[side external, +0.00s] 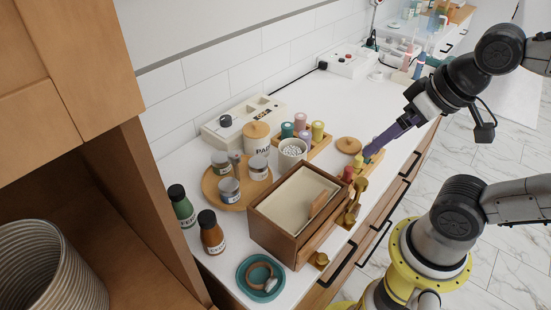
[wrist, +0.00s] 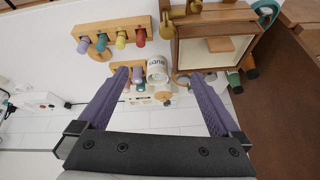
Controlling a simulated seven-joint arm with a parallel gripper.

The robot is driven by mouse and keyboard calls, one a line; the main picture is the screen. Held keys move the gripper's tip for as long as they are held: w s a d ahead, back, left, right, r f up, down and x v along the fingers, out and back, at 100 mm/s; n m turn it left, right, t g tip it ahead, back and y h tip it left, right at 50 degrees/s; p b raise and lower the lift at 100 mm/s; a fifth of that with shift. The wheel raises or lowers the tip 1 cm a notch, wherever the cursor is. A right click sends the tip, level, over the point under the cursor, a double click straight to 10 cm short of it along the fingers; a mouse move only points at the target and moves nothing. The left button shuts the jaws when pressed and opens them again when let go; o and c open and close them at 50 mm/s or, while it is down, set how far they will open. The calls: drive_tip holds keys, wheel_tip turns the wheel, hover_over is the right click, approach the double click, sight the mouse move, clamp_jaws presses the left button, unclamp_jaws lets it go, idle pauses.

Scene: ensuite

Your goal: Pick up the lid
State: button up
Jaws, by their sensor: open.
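A round wooden lid with a small knob (side external: 348,145) lies on the white counter, behind a rack of coloured pegs. In the wrist view a wooden disc that looks like this lid (wrist: 100,53) is partly hidden by the pegs. A second wooden lid (side external: 257,130) sits on a white lettered canister (side external: 257,146) near the wall. An uncovered white jar of swabs (side external: 292,150) stands between them. My gripper (side external: 374,149) is open, its purple fingers reaching down from the right near the peg rack. In the wrist view the open gripper (wrist: 160,75) has nothing held between its fingers.
A wooden box (side external: 262,226) stands at the counter's front, with brass fittings (side external: 353,203) beside it. A round tray (side external: 208,184) holds several jars. Two bottles (side external: 212,232) and a teal dish (side external: 252,290) are near the left end. Clear counter lies behind the lid.

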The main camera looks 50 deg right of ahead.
drive_tip(key=shift+f+n, duration=0.15)
drive_tip(key=shift+n, duration=0.55)
drive_tip(key=shift+w+n, duration=0.15)
drive_tip(key=shift+n, duration=0.15)
drive_tip(key=shift+c, duration=0.9)
drive_tip(key=c, duration=0.4)
